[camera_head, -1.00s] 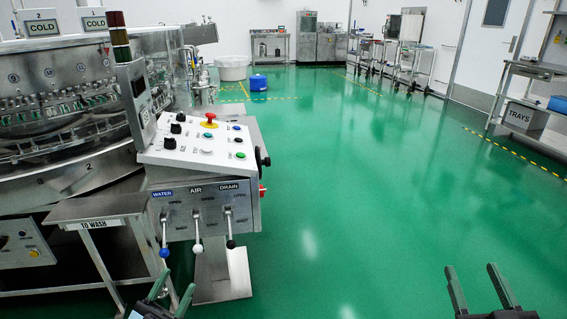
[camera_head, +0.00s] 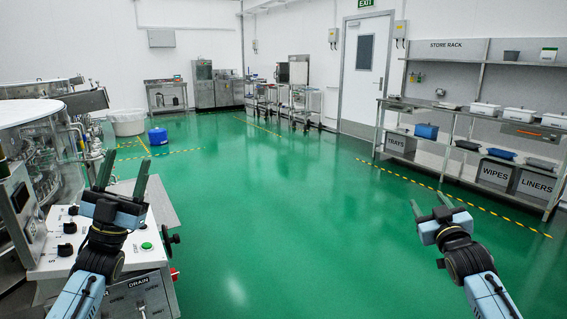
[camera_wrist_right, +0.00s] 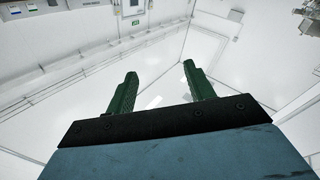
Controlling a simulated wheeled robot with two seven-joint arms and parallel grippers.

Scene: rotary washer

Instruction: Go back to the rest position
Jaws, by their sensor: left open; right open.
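My left gripper (camera_head: 122,172) is raised in front of the control panel (camera_head: 70,245) and hides part of it. Its green fingers point up and stand apart, with nothing between them. My right gripper (camera_head: 429,205) is raised over the open green floor at the lower right, its fingers apart and empty. In the right wrist view its two green fingers (camera_wrist_right: 160,88) stand apart against white walls and ceiling, with nothing between them.
The rotary washer (camera_head: 35,150) stands at the left edge beside the panel. A store rack (camera_head: 452,104) with trays and bins lines the right wall. The floor (camera_head: 270,220) between is clear.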

